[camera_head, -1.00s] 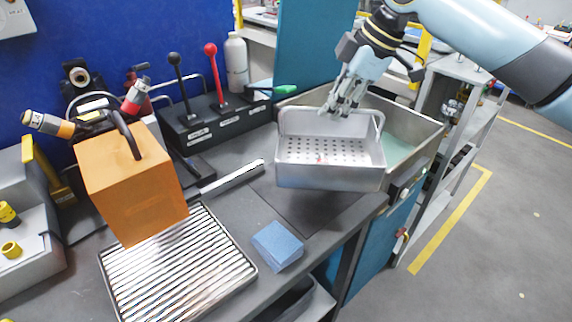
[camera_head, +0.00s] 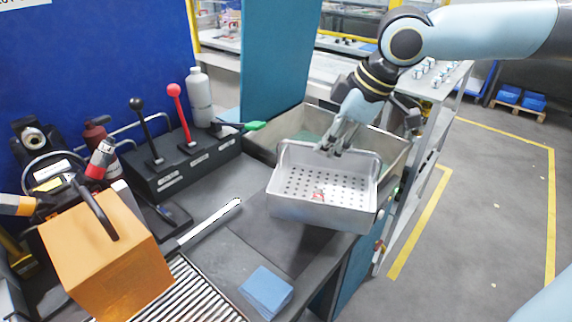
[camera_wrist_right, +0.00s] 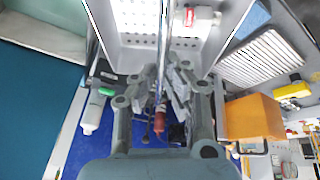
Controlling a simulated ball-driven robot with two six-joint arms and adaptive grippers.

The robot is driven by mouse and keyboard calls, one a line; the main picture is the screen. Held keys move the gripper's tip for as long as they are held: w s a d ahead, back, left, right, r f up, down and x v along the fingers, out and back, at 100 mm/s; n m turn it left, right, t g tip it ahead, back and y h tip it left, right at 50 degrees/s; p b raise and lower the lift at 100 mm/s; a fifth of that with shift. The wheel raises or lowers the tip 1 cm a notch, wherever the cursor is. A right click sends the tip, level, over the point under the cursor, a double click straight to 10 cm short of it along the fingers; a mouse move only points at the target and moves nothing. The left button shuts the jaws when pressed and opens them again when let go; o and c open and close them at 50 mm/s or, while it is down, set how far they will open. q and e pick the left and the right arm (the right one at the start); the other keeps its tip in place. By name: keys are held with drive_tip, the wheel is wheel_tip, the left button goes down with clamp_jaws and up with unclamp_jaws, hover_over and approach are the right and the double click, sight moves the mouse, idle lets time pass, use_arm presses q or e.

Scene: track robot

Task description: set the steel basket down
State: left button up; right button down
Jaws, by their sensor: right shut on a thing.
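The steel basket (camera_head: 322,214) is a shallow metal pan with a perforated floor and a wire handle. It is over the right part of the dark workbench (camera_head: 225,255), in front of a steel sink (camera_head: 395,148). It looks slightly tilted; I cannot tell whether its underside touches the bench. My right gripper (camera_head: 335,146) is shut on the basket at its far side, by the wire handle. In the right wrist view the basket (camera_wrist_right: 125,52) fills the top middle, above my right gripper (camera_wrist_right: 163,92). My left gripper is out of view.
A small red-and-white item (camera_head: 318,194) lies in the basket. A blue block (camera_head: 266,291) lies near the bench's front edge. An orange box (camera_head: 105,255), a ribbed tray (camera_head: 195,295) and a lever box (camera_head: 190,155) stand left.

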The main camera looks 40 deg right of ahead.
drive_tip(key=s+a, duration=0.2)
drive_tip(key=s, duration=0.1)
drive_tip(key=b, duration=0.4)
approach(277, 183)
drive_tip(key=shift+m, duration=0.4)
drive_tip(key=w+f, duration=0.2)
drive_tip(key=w+a+f, duration=0.1)
drive_tip(key=w+f, duration=0.1)
drive_tip(key=f, duration=0.1)
drive_tip(key=shift+a, duration=0.1)
drive_tip(key=shift+s+f+p, duration=0.1)
drive_tip(key=shift+f+p, duration=0.1)
drive_tip(key=shift+f, duration=0.8)
drive_tip(key=shift+s+f+p, duration=0.15)
drive_tip(key=shift+f, duration=0.85)
drive_tip(key=c, duration=1.4)
unclamp_jaws()
drive_tip(key=shift+c, duration=0.2)
drive_tip(key=shift+r, duration=0.1)
drive_tip(key=shift+v, duration=5.95)
